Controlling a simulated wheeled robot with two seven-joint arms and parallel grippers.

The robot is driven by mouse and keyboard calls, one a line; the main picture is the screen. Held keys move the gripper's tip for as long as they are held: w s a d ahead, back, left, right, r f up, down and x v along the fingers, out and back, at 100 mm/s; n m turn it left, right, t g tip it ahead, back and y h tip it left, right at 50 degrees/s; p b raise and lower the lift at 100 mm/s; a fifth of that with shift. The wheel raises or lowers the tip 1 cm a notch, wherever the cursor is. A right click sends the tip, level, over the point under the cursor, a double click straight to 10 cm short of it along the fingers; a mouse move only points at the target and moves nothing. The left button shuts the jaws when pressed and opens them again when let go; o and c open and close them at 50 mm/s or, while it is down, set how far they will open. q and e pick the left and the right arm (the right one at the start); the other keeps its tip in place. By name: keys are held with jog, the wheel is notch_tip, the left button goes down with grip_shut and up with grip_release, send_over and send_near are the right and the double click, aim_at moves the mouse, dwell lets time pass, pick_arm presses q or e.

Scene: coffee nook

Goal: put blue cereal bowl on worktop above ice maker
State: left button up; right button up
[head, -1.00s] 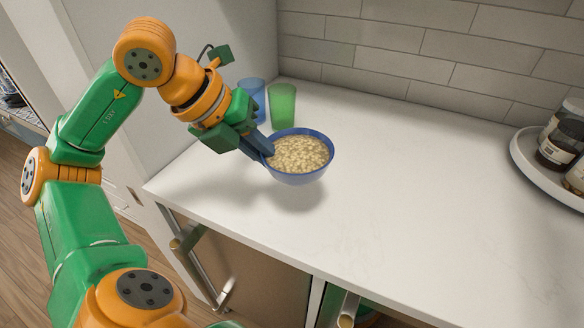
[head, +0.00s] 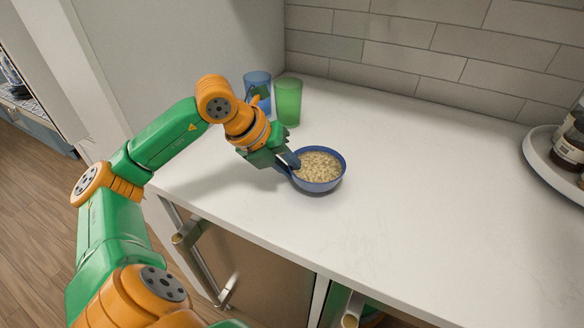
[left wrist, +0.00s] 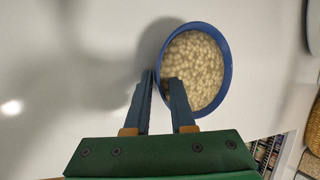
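The blue cereal bowl (head: 322,184), filled with pale cereal, is upright on or just above the white worktop (head: 420,215); I cannot tell whether it touches. My left gripper (head: 292,162) is shut on the bowl's left rim. In the left wrist view the gripper (left wrist: 162,82) has one finger inside the bowl (left wrist: 229,75) and one outside. Under the worktop is a brownish appliance front (head: 255,270) with a bar handle, probably the ice maker; the bowl is above its area, set back from the front edge. My right gripper is not in view.
A green cup (head: 288,102) and a blue cup (head: 257,84) stand behind the gripper, near the side wall. A round white tray (head: 545,165) with jars is at the far right. The worktop right of the bowl is clear.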

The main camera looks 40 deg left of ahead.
pick_arm(q)
jog(key=shift+o, duration=0.8)
jog(key=shift+r+p, duration=0.3)
jog(key=shift+r, duration=0.05)
jog(key=v, duration=1.1)
jog(key=shift+s+r+b, duration=0.25)
jog(key=shift+b, duration=0.2)
jog(key=shift+a, duration=0.15)
